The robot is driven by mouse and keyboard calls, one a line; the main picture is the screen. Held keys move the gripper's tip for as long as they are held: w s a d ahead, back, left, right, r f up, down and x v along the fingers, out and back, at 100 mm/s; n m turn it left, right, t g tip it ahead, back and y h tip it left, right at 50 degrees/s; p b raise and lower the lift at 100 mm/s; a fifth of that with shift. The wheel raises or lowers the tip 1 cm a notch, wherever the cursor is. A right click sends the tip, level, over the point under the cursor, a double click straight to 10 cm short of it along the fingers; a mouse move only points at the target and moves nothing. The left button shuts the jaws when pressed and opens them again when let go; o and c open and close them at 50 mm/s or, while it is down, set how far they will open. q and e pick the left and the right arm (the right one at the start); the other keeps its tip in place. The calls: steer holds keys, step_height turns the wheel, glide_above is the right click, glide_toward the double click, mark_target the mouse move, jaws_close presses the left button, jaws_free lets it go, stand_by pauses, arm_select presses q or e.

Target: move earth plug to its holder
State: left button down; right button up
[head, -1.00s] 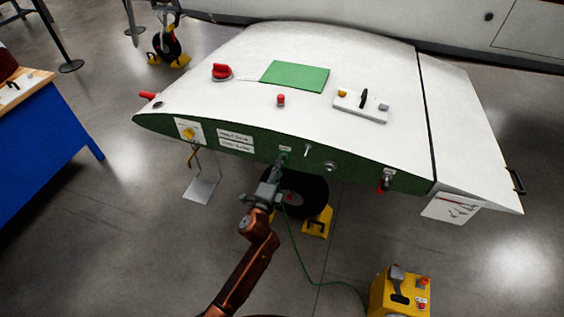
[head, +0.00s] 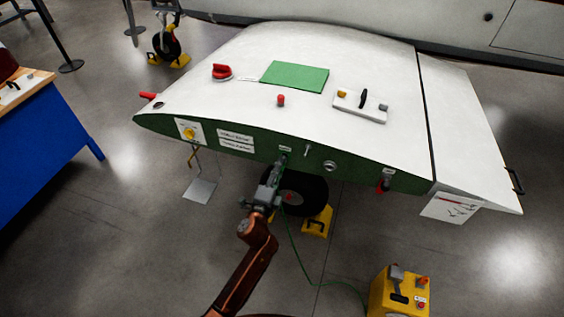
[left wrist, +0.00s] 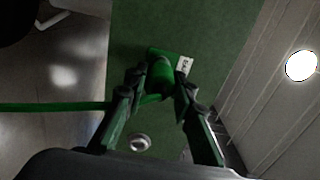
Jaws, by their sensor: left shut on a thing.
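My left gripper (head: 279,168) is at the green front face of the white wing-shaped panel (head: 230,70), just under a small label. In the left wrist view, the left gripper's fingers (left wrist: 159,90) are shut around the green earth plug (left wrist: 161,72). The plug is close against the green face beside a small white label; I cannot tell whether it is still seated in its socket. A green cable (head: 293,245) hangs from it and runs across the floor to a yellow box (head: 388,297). My right gripper is not in view.
A black wheel (head: 310,190) with a yellow chock (head: 317,222) stands behind the gripper, under the panel. A red-handled fitting (head: 384,184) is on the green face at the right. A blue table (head: 45,145) stands at the left. The floor in front is mostly clear.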

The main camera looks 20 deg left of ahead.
arm_select(q)
steer(key=shift+s, duration=0.15)
steer(key=shift+s+r+p, duration=0.1)
steer(key=shift+s+p, duration=0.35)
steer(key=shift+s, duration=0.9)
